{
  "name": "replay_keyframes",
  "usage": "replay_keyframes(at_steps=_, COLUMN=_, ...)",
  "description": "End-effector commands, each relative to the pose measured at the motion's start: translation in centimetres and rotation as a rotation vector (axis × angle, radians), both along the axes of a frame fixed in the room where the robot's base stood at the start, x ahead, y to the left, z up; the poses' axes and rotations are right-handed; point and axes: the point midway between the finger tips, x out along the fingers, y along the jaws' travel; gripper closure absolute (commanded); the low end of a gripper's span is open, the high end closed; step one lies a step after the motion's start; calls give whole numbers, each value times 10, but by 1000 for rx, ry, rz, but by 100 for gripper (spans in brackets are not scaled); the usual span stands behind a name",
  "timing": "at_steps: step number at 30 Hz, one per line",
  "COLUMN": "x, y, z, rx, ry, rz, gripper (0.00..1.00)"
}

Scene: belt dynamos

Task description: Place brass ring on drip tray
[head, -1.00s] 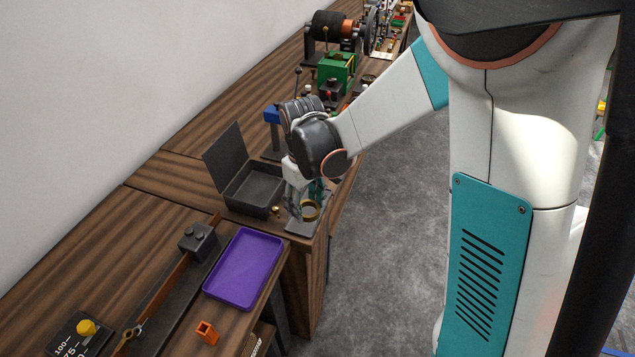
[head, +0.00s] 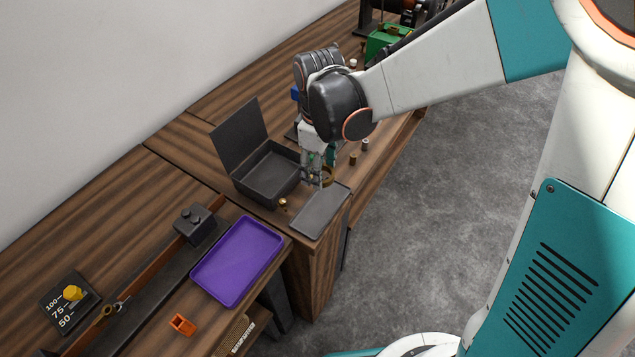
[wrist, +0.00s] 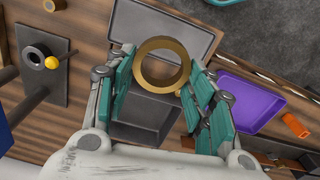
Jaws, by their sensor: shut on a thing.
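The brass ring (wrist: 138,63) is held between the teal finger pads of my gripper (wrist: 160,80). In the head view the ring (head: 327,177) shows at the fingertips of my gripper (head: 318,181), partly hidden by them. A flat grey tray (head: 320,212) with a low rim lies empty at the bench's front edge. My gripper is just behind its far end in the head view. In the wrist view the ring overlaps the edge of the grey tray (wrist: 195,38). The height of the ring above the bench is hard to tell.
An open dark box (head: 262,182) with a raised lid stands left of my gripper, a small brass piece (head: 283,203) by its front corner. A purple tray (head: 238,262) and an orange part (head: 182,324) lie nearer. Small cylinders (head: 353,159) stand right of my gripper.

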Motion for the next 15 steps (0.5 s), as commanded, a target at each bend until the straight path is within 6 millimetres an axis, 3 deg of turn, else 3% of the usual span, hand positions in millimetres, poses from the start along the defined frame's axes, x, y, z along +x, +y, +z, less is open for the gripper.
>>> replay_keyframes(at_steps=1, x=0, y=0, z=-17, rx=0, ry=0, rz=0, gripper=78)
replay_keyframes(at_steps=6, x=0, y=0, z=-51, rx=0, ry=0, rz=-1, gripper=78)
replay_keyframes(at_steps=10, x=0, y=0, z=-70, rx=0, ry=0, rz=-1, gripper=78)
replay_keyframes(at_steps=15, x=0, y=0, z=-80, rx=0, ry=0, rz=-1, gripper=78)
